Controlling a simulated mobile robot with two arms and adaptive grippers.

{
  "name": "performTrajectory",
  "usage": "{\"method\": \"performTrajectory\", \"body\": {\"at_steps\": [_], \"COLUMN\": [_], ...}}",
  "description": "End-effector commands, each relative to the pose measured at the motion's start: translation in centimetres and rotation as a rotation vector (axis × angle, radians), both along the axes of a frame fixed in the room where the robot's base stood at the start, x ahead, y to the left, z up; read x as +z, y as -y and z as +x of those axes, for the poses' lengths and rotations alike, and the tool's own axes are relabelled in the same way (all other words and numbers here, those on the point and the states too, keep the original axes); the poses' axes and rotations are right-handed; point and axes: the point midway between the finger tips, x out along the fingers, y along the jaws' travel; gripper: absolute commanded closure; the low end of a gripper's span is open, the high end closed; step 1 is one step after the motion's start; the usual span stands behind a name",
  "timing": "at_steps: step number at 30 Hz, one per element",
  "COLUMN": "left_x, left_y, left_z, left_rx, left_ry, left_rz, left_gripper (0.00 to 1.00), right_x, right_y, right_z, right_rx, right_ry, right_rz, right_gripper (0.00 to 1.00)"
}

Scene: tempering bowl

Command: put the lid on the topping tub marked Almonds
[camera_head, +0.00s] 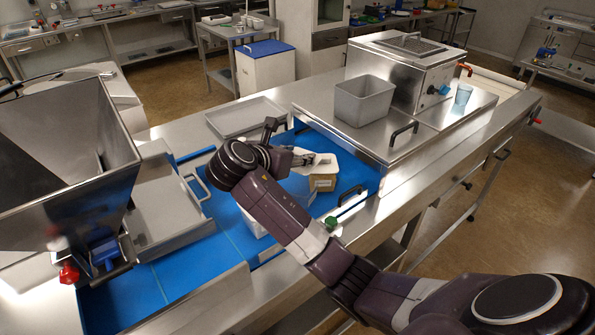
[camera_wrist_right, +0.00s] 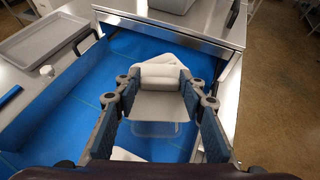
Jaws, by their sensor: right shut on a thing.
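My right gripper (camera_head: 306,158) is over the blue work surface, above and beside a small tub with brown contents or label (camera_head: 323,183). I cannot read any marking on it. In the right wrist view, the fingers of my right gripper (camera_wrist_right: 163,100) stand on either side of a pale grey flat piece (camera_wrist_right: 158,104), which looks like a lid, and are shut on it. A clear rectangular outline (camera_wrist_right: 155,130) shows below it, and a white shape lies behind it. A white tub (camera_head: 252,221) is partly hidden by my right arm. My left gripper is not in view.
A steel hopper (camera_head: 60,150) stands at the left, beside a grey tray (camera_head: 165,215). A flat grey tray (camera_head: 245,117) lies behind. A grey bin (camera_head: 363,100) and a steel machine (camera_head: 407,70) stand at the right. A green-ended tool (camera_head: 331,222) lies near the front edge.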

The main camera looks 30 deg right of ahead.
Motion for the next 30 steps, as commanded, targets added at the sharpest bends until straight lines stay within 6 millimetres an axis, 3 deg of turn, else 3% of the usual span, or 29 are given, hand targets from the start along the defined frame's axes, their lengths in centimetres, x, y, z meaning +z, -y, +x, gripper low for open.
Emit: {"method": "performTrajectory", "body": {"at_steps": [6,15,30], "left_x": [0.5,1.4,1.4], "left_y": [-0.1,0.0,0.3], "left_z": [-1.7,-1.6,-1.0], "left_rx": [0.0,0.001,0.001], "left_ry": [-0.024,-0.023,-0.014], "left_rz": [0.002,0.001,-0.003], "left_gripper": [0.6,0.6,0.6], "right_x": [-2.4,-6.3,-7.2], "right_y": [0.0,0.0,0.0], "right_z": [0.0,0.0,0.0], "right_rx": [0.0,0.0,0.001], "right_ry": [0.0,-0.001,0.001], "right_rz": [0.0,-0.002,-0.001], "right_gripper": [0.81,0.81,0.81]}}
